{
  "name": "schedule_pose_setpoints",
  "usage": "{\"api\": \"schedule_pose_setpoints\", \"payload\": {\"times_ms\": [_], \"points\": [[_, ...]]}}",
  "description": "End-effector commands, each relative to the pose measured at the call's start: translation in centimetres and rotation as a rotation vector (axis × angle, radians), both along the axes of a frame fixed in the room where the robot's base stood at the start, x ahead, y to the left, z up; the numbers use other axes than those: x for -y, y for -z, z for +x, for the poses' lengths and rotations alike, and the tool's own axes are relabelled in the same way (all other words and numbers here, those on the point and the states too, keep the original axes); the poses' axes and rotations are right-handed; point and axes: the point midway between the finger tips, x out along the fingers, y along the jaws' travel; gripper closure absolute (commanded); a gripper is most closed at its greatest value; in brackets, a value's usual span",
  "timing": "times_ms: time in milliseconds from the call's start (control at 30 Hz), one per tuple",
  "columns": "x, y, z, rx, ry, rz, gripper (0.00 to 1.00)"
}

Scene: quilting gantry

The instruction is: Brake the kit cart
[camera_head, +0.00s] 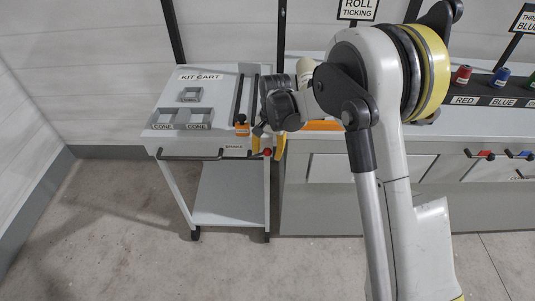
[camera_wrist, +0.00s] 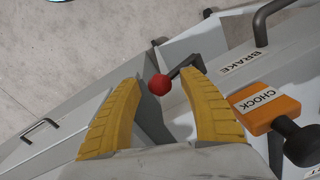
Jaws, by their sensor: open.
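The kit cart (camera_head: 222,89) is a grey cart with a lower shelf, standing left of the counter in the head view. Its brake lever ends in a red ball knob (camera_wrist: 159,85), beside the BRAKE label (camera_wrist: 238,62) on the cart's front edge. The knob (camera_head: 267,152) also shows at the cart's front right corner in the head view. My gripper (camera_wrist: 164,88) has yellow ribbed fingers and is open. In the wrist view the knob appears in the gap between the fingertips; I cannot tell whether either finger touches it. My gripper (camera_head: 267,147) partly hides that corner in the head view.
An orange CHOCK block (camera_wrist: 264,107) with a dark knob sits close beside the right finger. The cart's top holds grey CONE holders (camera_head: 181,118) and dark rails. A counter (camera_head: 310,145) stands close on the right. Floor in front of the cart (camera_head: 130,225) is clear.

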Motion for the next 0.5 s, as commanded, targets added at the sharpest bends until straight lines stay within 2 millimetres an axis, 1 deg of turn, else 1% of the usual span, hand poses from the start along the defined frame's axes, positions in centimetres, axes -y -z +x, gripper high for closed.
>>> {"api": "schedule_pose_setpoints", "payload": {"times_ms": [267, 367, 400, 433, 500], "points": [[-0.01, 0.1, 0.0, 0.0, 0.0, 0.0, 0.5], [0.0, 0.1, -0.01, 0.0, 0.0, 0.0, 0.79], [0.0, 0.1, 0.0, 0.0, 0.0, 0.0, 0.91], [0.0, 0.1, 0.0, 0.0, 0.0, 0.0, 1.0], [0.0, 0.1, 0.0, 0.0, 0.0, 0.0, 1.0]]}}
